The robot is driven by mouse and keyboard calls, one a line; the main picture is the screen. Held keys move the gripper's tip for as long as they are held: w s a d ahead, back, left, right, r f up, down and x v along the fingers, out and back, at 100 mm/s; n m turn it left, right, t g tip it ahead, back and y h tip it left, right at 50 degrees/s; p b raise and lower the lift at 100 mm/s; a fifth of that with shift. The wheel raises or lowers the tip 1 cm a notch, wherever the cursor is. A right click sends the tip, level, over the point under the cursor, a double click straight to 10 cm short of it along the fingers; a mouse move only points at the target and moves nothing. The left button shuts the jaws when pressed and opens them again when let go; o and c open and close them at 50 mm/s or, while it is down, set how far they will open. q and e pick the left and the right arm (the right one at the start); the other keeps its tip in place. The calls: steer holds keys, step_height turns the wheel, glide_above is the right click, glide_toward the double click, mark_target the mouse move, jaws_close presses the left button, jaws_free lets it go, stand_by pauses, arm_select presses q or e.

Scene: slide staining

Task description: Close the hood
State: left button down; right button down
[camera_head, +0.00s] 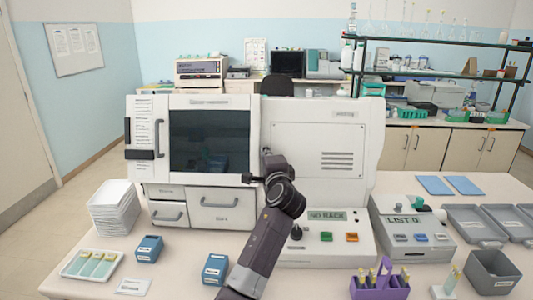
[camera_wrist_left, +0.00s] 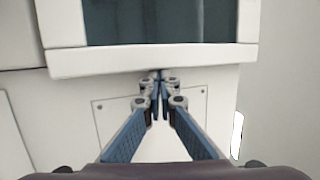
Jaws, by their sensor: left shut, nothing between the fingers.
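The white hood with a dark window (camera_head: 209,141) is on the left part of the large white machine. It looks lowered over the front, but I cannot tell whether it is fully shut. In the left wrist view the hood's lower white edge (camera_wrist_left: 120,60) crosses the picture below the dark glass. My left gripper (camera_head: 247,178) is at the hood's lower right corner. Its blue fingers are together and empty, with the tips (camera_wrist_left: 158,74) at or just under that edge. I cannot tell whether they touch it. My right gripper is not in view.
Drawers (camera_head: 222,212) sit below the hood. A control box labelled NO RACK (camera_head: 327,216) and a grey LIST box (camera_head: 405,221) stand to the right. A stack of white trays (camera_head: 114,207), blue boxes (camera_head: 148,249) and a purple rack (camera_head: 380,290) are on the table.

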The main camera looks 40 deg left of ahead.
arm_select(q)
steer(key=shift+s+a, duration=0.1)
steer(key=shift+s, duration=0.05)
steer(key=v, duration=1.2)
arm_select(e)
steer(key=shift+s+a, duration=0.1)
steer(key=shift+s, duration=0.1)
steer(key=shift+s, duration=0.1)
